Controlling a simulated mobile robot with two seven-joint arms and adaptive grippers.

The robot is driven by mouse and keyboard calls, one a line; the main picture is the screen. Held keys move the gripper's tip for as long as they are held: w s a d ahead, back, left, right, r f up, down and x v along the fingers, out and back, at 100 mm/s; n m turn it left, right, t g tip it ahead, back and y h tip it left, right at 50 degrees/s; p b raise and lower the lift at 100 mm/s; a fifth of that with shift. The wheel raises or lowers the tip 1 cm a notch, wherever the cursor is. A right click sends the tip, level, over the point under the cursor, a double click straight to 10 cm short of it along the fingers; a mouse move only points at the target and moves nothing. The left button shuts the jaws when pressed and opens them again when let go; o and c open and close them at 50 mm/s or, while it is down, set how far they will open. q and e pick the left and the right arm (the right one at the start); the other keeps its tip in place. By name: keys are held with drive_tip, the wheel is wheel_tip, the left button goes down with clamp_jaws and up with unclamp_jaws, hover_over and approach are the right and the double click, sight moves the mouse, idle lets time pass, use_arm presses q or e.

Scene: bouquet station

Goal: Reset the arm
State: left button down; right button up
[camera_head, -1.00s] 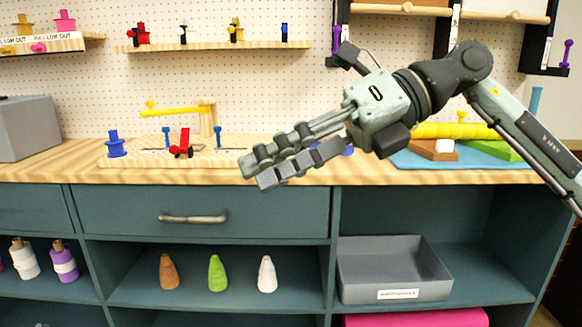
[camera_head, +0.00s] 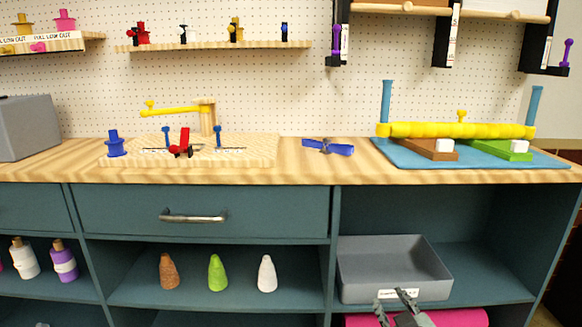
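My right gripper (camera_head: 392,300) is low in the head view, at the bottom edge right of centre. Its two fingertips point up and stand apart, with nothing between them. It is in front of the lower shelf, overlapping the front of the grey bin (camera_head: 396,270) and the pink roll (camera_head: 455,318). Most of the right arm is out of the picture below. My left gripper is not in view.
The wooden worktop (camera_head: 345,172) carries a pegged board (camera_head: 245,158), a blue propeller-like piece (camera_head: 328,146), and a blue mat (camera_head: 400,158) with a yellow bar (camera_head: 460,130). A drawer (camera_head: 200,208) is shut. Several coloured cones and bottles stand on shelves below.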

drive_tip(key=s+d+f+m+g, duration=0.2)
drive_tip(key=s+f+g, duration=0.3)
drive_tip(key=s+f, duration=0.7)
drive_tip(key=s+d+f+m+g+h, duration=0.1)
drive_tip(key=s+d+f+g, duration=0.2)
drive_tip(key=s+f, duration=0.9)
drive_tip(key=s+g, duration=0.3)
drive_tip(key=shift+s+f+m, duration=0.25)
drive_tip(key=shift+s+m, duration=0.15)
